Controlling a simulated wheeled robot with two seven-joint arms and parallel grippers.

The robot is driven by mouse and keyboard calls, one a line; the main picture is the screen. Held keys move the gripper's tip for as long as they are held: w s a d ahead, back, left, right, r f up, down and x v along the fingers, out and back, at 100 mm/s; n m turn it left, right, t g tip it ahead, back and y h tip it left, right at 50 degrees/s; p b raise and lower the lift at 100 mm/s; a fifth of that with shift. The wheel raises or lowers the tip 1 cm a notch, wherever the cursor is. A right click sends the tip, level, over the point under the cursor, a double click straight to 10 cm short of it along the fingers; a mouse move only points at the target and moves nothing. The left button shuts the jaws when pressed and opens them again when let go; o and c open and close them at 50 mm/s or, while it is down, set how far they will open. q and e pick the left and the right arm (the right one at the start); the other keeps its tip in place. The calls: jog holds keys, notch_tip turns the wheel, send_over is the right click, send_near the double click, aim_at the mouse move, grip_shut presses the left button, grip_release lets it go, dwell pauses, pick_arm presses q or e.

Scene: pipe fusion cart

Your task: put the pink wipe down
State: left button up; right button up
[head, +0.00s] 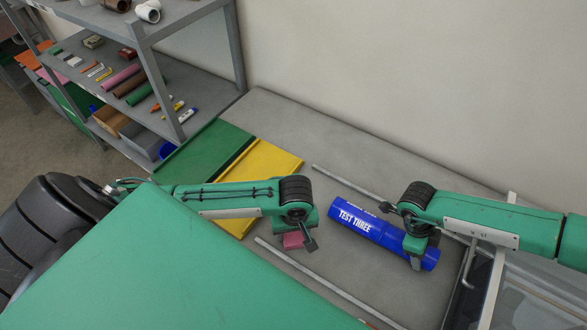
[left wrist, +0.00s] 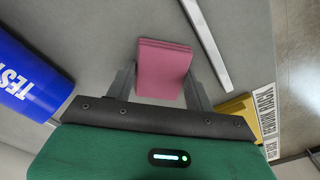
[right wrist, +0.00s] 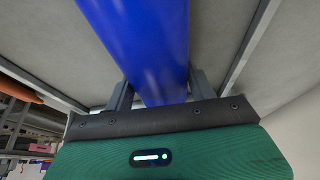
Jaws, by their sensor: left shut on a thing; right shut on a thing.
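The pink wipe (head: 293,240) is a small folded pink block. It sits between the fingers of my left gripper (head: 297,236), over the grey cart top. In the left wrist view the wipe (left wrist: 164,68) fills the space between the two fingers, and my left gripper (left wrist: 160,88) is shut on it. I cannot tell whether the wipe touches the cart top. My right gripper (head: 418,252) is shut on a blue pipe (head: 362,224) marked "TEST THREE". The pipe (right wrist: 145,45) also shows between the fingers (right wrist: 160,92) in the right wrist view.
Two thin grey rails (head: 320,280) run along the grey top (head: 290,120), either side of the pipe. A shelf rack (head: 150,30) stands at the back left. The top towards the wall is clear.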

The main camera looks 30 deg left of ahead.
aim_at(295, 236)
pick_arm(q)
jog(key=shift+f, duration=0.1)
jog(key=o, duration=0.9)
jog(key=r, duration=1.2)
jog(key=shift+s+d+r, duration=0.1)
jog(key=shift+d+r, duration=0.05)
jog(key=shift+d, duration=0.15)
jog(key=shift+o, duration=0.5)
